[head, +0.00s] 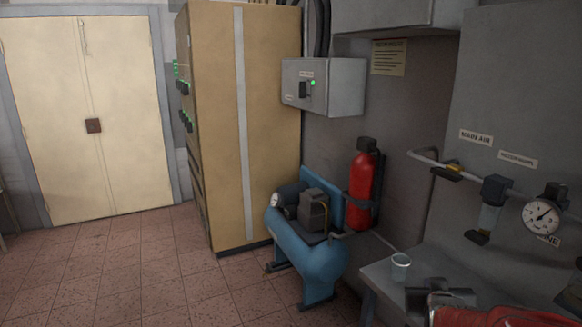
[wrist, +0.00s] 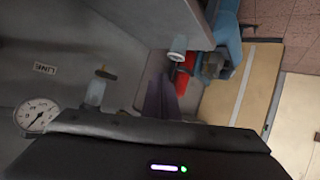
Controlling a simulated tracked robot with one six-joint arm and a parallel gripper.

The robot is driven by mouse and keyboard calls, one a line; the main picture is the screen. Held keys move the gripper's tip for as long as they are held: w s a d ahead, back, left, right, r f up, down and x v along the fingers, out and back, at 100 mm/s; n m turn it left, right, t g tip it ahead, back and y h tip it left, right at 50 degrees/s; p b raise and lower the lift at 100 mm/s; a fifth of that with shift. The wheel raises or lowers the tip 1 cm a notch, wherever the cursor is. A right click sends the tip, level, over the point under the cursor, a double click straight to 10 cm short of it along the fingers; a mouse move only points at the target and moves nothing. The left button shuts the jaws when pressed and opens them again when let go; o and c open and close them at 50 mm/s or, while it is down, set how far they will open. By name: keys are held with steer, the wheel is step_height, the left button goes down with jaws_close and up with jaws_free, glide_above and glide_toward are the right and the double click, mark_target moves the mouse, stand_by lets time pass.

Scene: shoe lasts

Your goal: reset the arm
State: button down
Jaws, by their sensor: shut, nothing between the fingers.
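My arm, red with dark parts (head: 480,305), shows at the bottom right of the head view, partly cut off by the frame edge. My gripper (head: 430,290) is the dark grey end of it, in front of the grey bench and right of the cup. In the wrist view the dark fingers of my gripper (wrist: 160,90) are together, with nothing seen between them. A dark housing with a lit strip fills the bottom of that view.
A clear cup (head: 400,266) stands on the grey bench (head: 378,276). A pressure gauge (head: 541,216) and pipe fittings are on the right wall. A tan cabinet (head: 270,120) stands left; the tiled floor (head: 120,270) is clear.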

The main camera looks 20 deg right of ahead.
steer(key=s+a+r+n+g+y, duration=0.1)
steer(key=a+y, duration=0.1)
steer(key=a, duration=0.8)
steer(key=s+a+r+n+y, duration=0.1)
steer(key=a+n+y, duration=0.15)
steer(key=a, duration=0.65)
steer(key=s+a+n+g+y, duration=0.1)
steer(key=s+a+g+y, duration=0.2)
steer(key=s+a, duration=0.7)
steer(key=a, duration=0.3)
steer(key=shift+r+n, duration=0.2)
steer(key=shift+n, duration=0.15)
steer(key=shift+s, duration=0.1)
